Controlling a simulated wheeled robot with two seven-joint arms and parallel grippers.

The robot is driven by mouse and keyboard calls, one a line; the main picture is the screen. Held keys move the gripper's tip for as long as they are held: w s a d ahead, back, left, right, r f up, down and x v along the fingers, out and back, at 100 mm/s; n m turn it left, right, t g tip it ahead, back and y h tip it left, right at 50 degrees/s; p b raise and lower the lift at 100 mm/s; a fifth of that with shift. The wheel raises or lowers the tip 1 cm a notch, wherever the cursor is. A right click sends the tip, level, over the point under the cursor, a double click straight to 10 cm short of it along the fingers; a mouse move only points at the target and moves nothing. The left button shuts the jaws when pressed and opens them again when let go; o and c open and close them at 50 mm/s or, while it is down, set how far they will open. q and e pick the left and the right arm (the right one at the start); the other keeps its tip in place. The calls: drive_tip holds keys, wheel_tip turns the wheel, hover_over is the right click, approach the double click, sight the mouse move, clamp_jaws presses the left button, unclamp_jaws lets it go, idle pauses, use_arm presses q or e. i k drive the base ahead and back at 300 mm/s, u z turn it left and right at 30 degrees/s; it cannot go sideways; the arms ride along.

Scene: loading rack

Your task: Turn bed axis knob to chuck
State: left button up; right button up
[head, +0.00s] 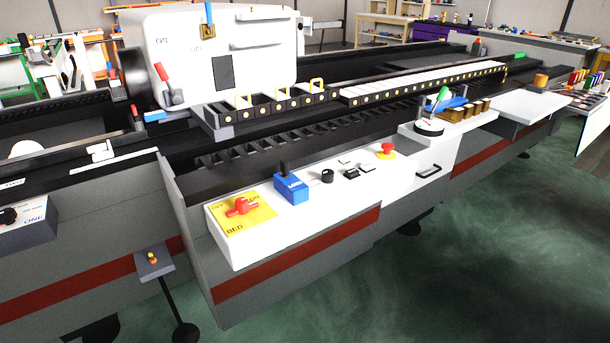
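A red knob (242,207) sits on a yellow plate (261,215) at the left end of the white control panel (335,207). The plate carries dark lettering and the word BED is printed below it. I cannot read clearly which mark the knob points at. A blue box with a black upright lever (291,187) stands just right of the plate. Which of these is the bed axis knob I cannot tell for sure. Neither of my grippers is in view and nothing touches the panel.
Black buttons and a red mushroom button (387,150) sit farther right on the panel. A grey box with a black knob (10,216) is at the left edge. Green floor (450,260) is open at front right.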

sight(327, 174)
drive_tip(key=u, duration=0.9)
drive_tip(key=i, duration=0.5)
drive_tip(key=u, duration=0.05)
